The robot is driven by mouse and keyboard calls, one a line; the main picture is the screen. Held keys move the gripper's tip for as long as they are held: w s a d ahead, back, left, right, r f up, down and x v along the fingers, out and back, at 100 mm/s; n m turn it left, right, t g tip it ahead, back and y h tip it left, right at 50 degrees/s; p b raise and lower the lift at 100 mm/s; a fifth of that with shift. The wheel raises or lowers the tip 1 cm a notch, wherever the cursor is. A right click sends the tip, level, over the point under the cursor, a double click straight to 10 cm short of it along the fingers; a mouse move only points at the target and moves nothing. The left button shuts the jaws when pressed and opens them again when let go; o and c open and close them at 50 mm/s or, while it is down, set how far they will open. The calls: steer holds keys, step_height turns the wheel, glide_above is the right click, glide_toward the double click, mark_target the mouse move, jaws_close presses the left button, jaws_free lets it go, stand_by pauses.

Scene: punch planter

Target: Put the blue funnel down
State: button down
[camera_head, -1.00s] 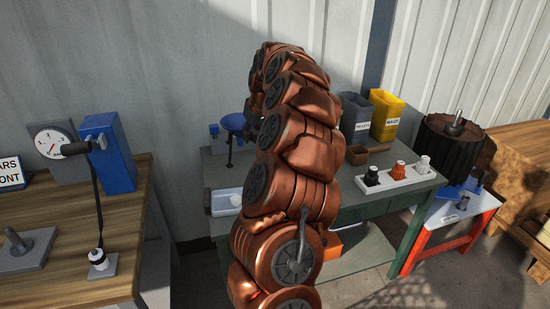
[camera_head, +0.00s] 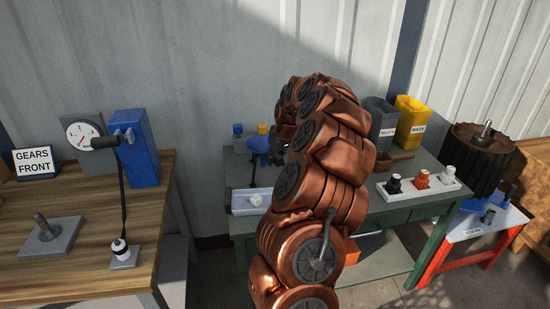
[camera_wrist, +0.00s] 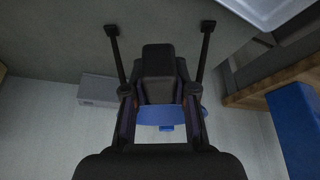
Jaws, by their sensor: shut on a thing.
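The blue funnel (camera_head: 257,145) is at the back left of the green table (camera_head: 408,190), beside my gripper (camera_head: 281,142). A thin dark rod shows below it; I cannot tell whether the funnel touches a support. In the wrist view my gripper (camera_wrist: 162,118) is shut on the blue funnel (camera_wrist: 165,108), whose blue edge shows between and beyond the fingers. Part of the funnel is hidden by the fingers and my arm.
A white tray (camera_head: 242,210) lies at the table's front left. Small blue (camera_head: 238,129) and yellow (camera_head: 262,128) blocks stand behind the funnel. A white holder (camera_head: 420,188), grey bin (camera_head: 379,122) and yellow bin (camera_head: 411,121) are right. A wooden bench (camera_head: 70,265) stands left.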

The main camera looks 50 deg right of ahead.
steer(key=c, duration=0.9)
jaws_free()
steer(key=shift+f, duration=0.1)
steer(key=shift+c, duration=0.2)
steer(key=v, duration=1.2)
steer(key=shift+b, duration=0.3)
steer(key=shift+a, duration=0.15)
